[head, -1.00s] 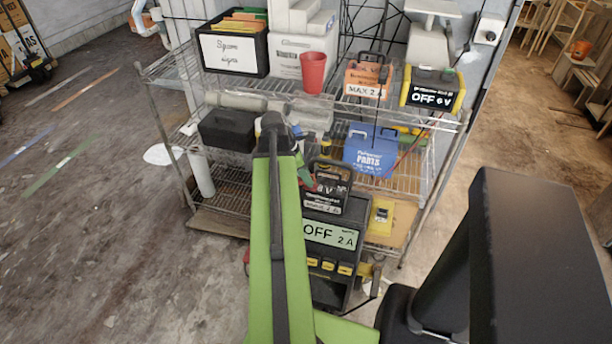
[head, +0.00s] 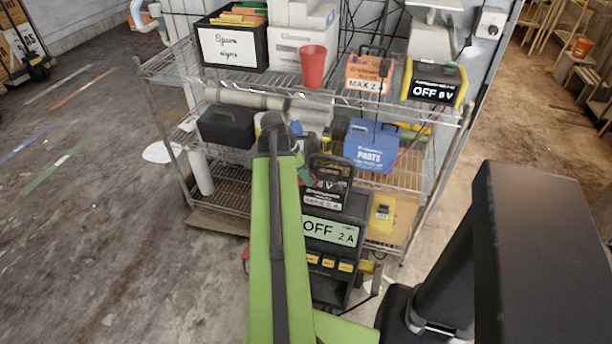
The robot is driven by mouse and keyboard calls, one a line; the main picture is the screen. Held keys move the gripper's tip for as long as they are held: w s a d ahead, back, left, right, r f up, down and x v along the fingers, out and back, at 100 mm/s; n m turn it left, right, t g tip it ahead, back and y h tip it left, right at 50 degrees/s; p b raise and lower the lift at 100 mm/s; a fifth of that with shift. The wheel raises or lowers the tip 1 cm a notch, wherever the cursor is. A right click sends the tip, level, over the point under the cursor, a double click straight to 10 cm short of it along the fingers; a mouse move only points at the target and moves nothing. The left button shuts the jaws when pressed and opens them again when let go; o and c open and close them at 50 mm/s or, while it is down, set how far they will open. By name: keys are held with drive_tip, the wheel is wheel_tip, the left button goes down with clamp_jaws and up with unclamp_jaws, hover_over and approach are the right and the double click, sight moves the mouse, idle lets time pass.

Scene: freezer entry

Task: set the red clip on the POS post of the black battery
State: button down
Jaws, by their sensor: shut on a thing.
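My green arm reaches forward to the shelf rack, and my gripper (head: 300,160) is at its far end, mostly hidden behind the arm. I cannot tell for sure which black thing is the battery, and no POS post can be made out.
The wire rack (head: 215,88) holds a red cup (head: 313,68), an orange MAX 2 unit (head: 367,76), a yellow-black OFF 6 V charger (head: 434,84), a blue PARTS box (head: 370,146) and a black box (head: 226,126). The floor at left is open.

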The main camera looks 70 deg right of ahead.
drive_tip(key=c, duration=1)
unclamp_jaws()
drive_tip(key=p+v, duration=1.6)
drive_tip(key=v, duration=0.1)
drive_tip(key=shift+w+r, duration=0.1)
drive_tip(key=shift+w, duration=0.1)
